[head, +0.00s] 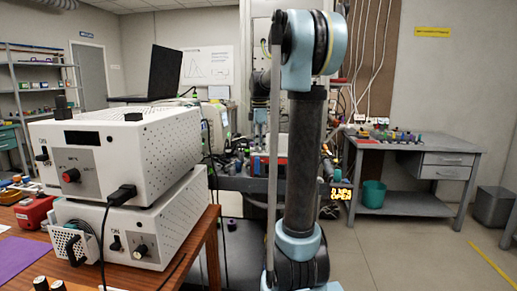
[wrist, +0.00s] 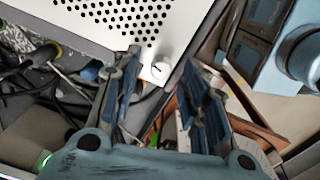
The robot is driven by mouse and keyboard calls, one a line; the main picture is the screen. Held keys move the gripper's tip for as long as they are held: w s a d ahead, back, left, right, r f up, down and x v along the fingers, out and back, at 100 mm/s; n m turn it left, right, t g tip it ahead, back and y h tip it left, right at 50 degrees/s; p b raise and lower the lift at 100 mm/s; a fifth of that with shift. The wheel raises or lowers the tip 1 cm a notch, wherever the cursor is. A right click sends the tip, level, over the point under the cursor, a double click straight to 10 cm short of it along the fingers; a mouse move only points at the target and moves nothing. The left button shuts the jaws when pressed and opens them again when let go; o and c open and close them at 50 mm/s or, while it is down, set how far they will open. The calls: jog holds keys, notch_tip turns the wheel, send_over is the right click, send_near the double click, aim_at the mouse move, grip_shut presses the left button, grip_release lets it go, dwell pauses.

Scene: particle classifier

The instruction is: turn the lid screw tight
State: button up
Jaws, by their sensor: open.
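In the wrist view, a small pale round screw head (wrist: 157,71) with a dark mark sits at the lower corner of a white perforated panel (wrist: 135,20). It looks like the lid screw. My gripper (wrist: 162,82) is open, its two blue-grey fingers apart, one on each side of the screw head in the picture. The fingers do not visibly touch the screw; the depth between them cannot be told. In the head view my arm stands upright in the middle, and neither my gripper nor the screw can be made out.
Two stacked white instruments (head: 130,150) stand on a wooden table (head: 205,235) at left, with a black laptop (head: 155,75) above. A grey bench (head: 415,150) stands at right. Clear floor lies at front right.

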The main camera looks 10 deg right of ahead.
jog(key=shift+f, duration=0.8)
jog(key=shift+c, duration=0.2)
grip_shut()
